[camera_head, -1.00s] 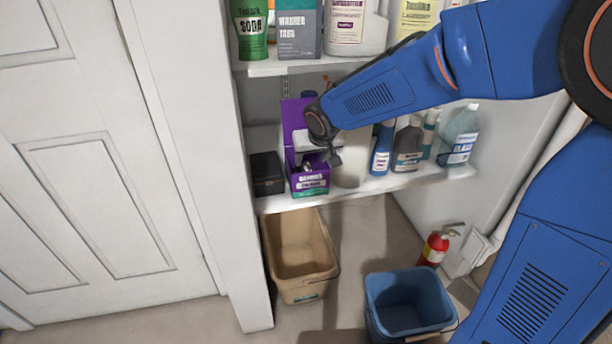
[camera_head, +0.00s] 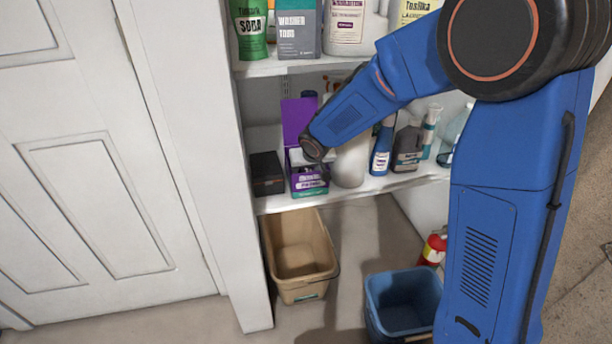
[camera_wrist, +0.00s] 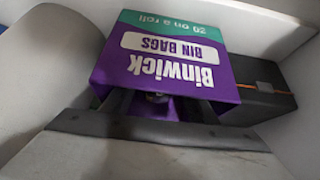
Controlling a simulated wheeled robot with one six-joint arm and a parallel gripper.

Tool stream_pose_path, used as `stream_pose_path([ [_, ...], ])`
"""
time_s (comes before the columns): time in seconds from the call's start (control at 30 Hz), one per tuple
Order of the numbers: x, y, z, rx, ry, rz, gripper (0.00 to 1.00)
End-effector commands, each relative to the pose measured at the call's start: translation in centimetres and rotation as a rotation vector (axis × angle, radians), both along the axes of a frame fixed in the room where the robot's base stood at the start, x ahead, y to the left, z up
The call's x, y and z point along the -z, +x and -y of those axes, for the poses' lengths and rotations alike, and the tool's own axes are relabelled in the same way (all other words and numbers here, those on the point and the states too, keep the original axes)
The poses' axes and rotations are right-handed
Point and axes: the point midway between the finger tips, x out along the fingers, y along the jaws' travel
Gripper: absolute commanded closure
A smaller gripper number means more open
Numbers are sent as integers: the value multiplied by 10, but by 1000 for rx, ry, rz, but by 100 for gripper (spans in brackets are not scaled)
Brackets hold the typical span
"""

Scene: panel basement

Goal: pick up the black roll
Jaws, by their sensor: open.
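A purple and green bin bags box (camera_head: 308,182) stands on the lower shelf with its purple lid up. In the wrist view the box (camera_wrist: 165,62) is upside down, lettered "Binwick bin bags, 20 on a roll". My gripper (camera_head: 318,170) is at the box's open front, and its dark fingers (camera_wrist: 160,108) show spread apart at the box's near edge. A small dark rounded shape (camera_wrist: 157,97) lies between the fingers; I cannot tell whether it is the black roll. No roll is clearly visible, and my wrist hides part of the box's inside.
A black box (camera_head: 267,173) stands close on the left of the bin bags box. A white container (camera_head: 350,165) is close on its right, then a blue bottle (camera_head: 381,150) and a dark bottle (camera_head: 407,150). The upper shelf (camera_head: 300,66) is overhead. Tan (camera_head: 300,286) and blue (camera_head: 372,322) buckets stand below.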

Motion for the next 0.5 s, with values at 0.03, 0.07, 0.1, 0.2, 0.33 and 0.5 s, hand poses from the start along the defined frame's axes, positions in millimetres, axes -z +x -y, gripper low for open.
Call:
stream_pose_path([
  [0.03,4,2,0,1,0,-1,47],
  [0.07,5,3,-1,1,0,-1,47],
  [0.1,7,4,-1,1,0,-1,47],
  [0.2,8,5,-1,0,0,0,47],
  [0.33,8,5,-1,0,0,0,47],
  [0.5,8,5,-1,1,1,0,76],
])
